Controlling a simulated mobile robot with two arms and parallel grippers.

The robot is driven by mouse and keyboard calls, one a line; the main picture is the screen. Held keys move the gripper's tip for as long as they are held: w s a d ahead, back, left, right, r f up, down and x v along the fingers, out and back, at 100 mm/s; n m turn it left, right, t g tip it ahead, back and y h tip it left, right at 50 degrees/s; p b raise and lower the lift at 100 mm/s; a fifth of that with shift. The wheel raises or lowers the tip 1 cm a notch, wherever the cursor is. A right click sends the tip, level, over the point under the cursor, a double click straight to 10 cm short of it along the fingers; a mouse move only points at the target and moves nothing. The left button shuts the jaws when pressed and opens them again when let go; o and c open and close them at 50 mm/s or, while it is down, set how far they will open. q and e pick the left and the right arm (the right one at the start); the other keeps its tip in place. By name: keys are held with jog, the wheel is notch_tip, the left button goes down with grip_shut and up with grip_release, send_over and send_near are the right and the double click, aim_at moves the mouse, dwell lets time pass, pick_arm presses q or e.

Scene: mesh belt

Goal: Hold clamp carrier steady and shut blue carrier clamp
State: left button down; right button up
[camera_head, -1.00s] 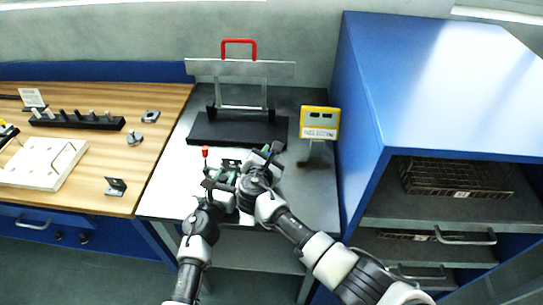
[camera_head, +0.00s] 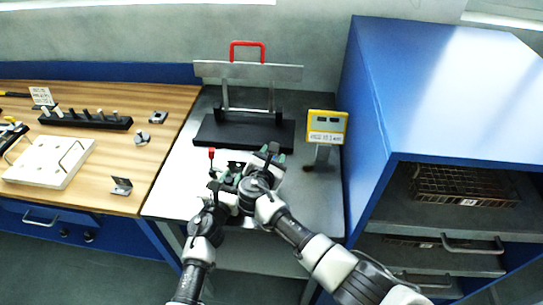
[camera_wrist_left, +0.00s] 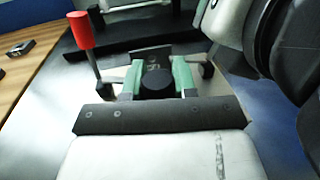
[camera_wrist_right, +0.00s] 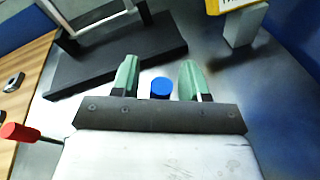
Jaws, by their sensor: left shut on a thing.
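My left gripper (camera_wrist_left: 159,75) is shut on a dark part, most likely the clamp carrier (camera_wrist_left: 152,55); a dark round knob (camera_wrist_left: 157,84) shows between its green fingers. A red-tipped lever (camera_wrist_left: 82,30) stands to its left, also visible in the head view (camera_head: 211,153). My right gripper (camera_wrist_right: 158,80) is open, its green fingers on either side of a blue round cap (camera_wrist_right: 162,88), with gaps on both sides. The cap appears to belong to the blue carrier clamp; whether it lies at finger depth I cannot tell. In the head view both grippers crowd together and largely hide the carrier.
A black-based stand (camera_head: 243,134) with a red handle (camera_head: 247,46) is behind the grippers. A yellow display unit (camera_head: 327,126) stands at right, beside the blue cabinet (camera_head: 365,130). The wooden bench (camera_head: 150,160) lies left. Grey tabletop (camera_head: 318,205) is clear at right.

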jog(key=v, duration=1.2)
jog(key=shift+r, duration=0.1)
jog(key=shift+c, duration=0.3)
